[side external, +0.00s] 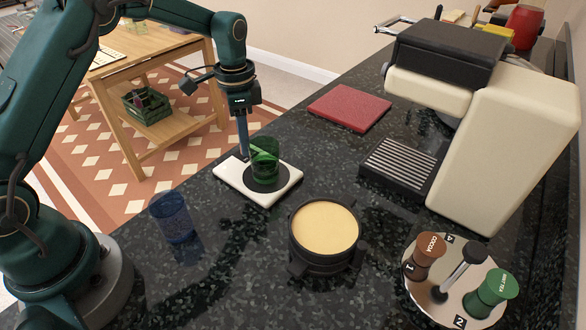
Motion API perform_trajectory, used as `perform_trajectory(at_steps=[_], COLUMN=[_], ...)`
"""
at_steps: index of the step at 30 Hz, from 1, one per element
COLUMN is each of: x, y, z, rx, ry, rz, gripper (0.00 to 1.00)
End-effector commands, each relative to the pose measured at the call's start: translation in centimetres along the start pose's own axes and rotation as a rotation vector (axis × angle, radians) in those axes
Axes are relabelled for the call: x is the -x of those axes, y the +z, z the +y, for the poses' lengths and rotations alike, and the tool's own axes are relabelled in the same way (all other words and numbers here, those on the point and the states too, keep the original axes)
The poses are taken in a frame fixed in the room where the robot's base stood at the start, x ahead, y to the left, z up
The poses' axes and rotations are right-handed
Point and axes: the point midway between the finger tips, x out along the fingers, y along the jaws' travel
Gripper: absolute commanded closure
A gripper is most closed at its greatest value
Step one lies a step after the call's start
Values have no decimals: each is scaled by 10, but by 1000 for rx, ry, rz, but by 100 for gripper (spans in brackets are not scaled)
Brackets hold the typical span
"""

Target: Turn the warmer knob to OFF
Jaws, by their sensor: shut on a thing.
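The warmer (229,172) is a flat white unit with a round dark plate, lying on the dark stone counter. A green see-through glass (265,165) stands upright on its plate. My gripper (244,153) points straight down at the warmer's far edge, just left of the glass. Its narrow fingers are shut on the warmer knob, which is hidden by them. The knob's setting and any OFF mark cannot be read in this view.
A blue glass (172,218) stands at the counter's left edge. A black round pot with pale yellow contents (325,228) is right of the warmer. A cream coffee machine (510,140), a red board (350,106) and a round canister carousel (430,295) are farther right.

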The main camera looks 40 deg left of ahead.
Motion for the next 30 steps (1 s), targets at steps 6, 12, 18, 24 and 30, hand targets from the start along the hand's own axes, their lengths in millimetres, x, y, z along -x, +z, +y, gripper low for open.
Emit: perform_trajectory(at_steps=[6,12,18,24,30], x=[0,1,1,1,1], y=[0,0,0,0,0], z=[0,0,0,0,0], rx=[125,303,494,683,873], ry=[0,-1,0,0,0], rz=[1,1,1,2,2], gripper=[100,100,100,100,100])
